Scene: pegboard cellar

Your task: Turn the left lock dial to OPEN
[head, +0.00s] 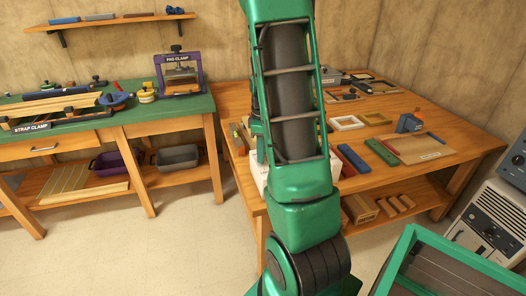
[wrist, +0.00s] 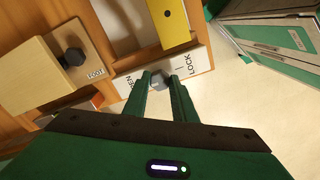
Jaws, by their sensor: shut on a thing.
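In the wrist view a grey lock dial (wrist: 161,84) sits on a white plate (wrist: 190,66) marked LOCK on the right. My gripper (wrist: 160,76) is shut on this dial, one green finger on each side. A thin line is marked on the plate near the dial; where the dial points I cannot tell. In the head view my own arm covers the dial and the gripper.
A yellow block (wrist: 169,22) is just beyond the plate. In the head view the wooden table (head: 455,150) holds frames, bars and small tools. A green bench (head: 150,112) stands left.

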